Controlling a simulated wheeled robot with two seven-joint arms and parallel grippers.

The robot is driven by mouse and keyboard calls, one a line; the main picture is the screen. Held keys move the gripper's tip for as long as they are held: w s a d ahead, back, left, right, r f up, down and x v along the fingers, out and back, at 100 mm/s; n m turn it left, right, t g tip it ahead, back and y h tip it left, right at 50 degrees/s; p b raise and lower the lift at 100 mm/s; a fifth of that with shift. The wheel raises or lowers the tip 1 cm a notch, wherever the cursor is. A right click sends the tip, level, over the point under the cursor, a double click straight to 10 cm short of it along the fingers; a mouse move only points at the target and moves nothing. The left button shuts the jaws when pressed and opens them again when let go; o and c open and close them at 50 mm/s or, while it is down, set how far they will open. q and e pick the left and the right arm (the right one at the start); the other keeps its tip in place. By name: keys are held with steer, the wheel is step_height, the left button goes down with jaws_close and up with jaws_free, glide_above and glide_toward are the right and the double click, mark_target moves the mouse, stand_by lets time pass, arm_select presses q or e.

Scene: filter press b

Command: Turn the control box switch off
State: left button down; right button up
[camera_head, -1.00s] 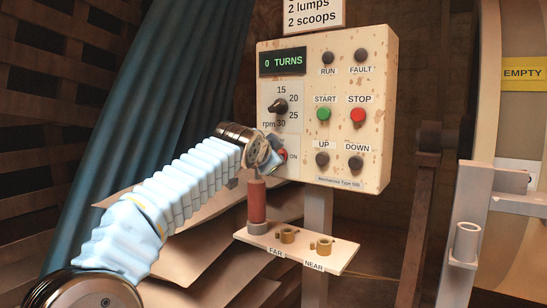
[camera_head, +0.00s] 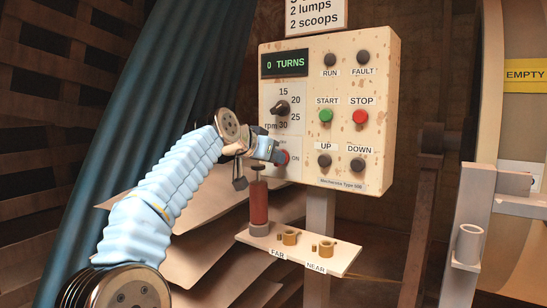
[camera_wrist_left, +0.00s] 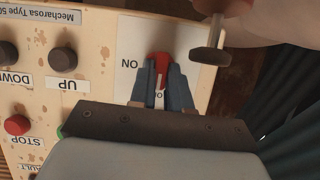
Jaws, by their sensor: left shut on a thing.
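The beige control box (camera_head: 345,92) has a red switch (camera_head: 285,157) at its lower left, beside an "ON" label. In the left wrist view the red switch (camera_wrist_left: 158,66) sits between the blue fingertips of my left gripper (camera_wrist_left: 163,78), which are shut on it. In the head view my left gripper (camera_head: 277,155) reaches the switch from the left and partly covers it and its plate. The label on the "off" side is mostly hidden by the fingers. My right gripper is in neither view.
A red upright cylinder (camera_head: 259,203) with a thin rod and dark cap stands just below my left gripper, on a shelf (camera_head: 335,262) with brass fittings. The display (camera_head: 284,63) reads "0 TURNS". A speed knob (camera_head: 281,108) is above the switch; buttons are to its right.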

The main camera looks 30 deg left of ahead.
arm_select(q)
steer(key=shift+f, duration=0.15)
stand_by(0.4)
steer(key=c, duration=1.1)
jaws_free()
steer(key=b+v, duration=0.1)
steer(key=v, duration=1.3)
steer(key=shift+w, duration=0.15)
